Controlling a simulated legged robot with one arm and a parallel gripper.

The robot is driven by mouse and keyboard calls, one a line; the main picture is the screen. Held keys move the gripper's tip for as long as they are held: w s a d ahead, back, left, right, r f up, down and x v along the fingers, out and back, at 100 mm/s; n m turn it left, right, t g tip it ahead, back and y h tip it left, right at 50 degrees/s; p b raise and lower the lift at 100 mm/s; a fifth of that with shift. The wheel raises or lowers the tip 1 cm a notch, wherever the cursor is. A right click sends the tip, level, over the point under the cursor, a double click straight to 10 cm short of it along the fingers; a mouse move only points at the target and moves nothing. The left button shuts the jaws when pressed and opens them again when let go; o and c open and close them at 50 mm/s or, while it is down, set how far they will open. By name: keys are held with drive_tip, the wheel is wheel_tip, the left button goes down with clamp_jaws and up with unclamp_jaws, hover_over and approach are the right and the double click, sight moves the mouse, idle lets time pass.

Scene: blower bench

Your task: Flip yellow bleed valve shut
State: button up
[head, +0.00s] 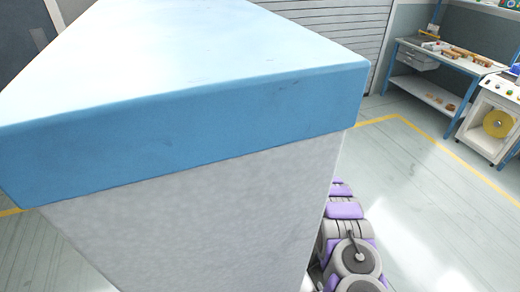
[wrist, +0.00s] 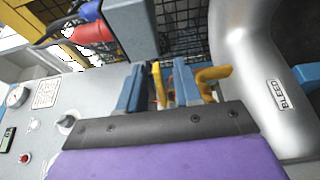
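In the wrist view, my gripper (wrist: 158,78) is open, with its two blue fingers apart. A narrow upright yellow piece (wrist: 157,80) shows between the fingers, with gaps on both sides. A bent yellow piece (wrist: 212,76) shows just right of the right finger and is partly hidden behind it. I cannot tell whether both belong to the yellow bleed valve, or whether a finger touches either one. A silver pipe (wrist: 243,60) with a "BLEED" label (wrist: 278,94) curves at the right. The head view shows neither valve nor gripper.
In the wrist view, a grey panel (wrist: 95,85) with a gauge, knob and red button lies left; red and blue connectors (wrist: 92,30) and a grey box (wrist: 131,27) are above. In the head view, a blue-topped block (head: 190,110) fills the left; open floor (head: 415,220) lies right.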

drive_tip(key=shift+a+f, duration=0.1)
drive_tip(key=shift+a, duration=0.6)
drive_tip(key=shift+d, duration=0.6)
drive_tip(key=c, duration=0.5)
clamp_jaws()
drive_tip(key=shift+a, duration=0.1)
drive_tip(key=shift+a, duration=0.1)
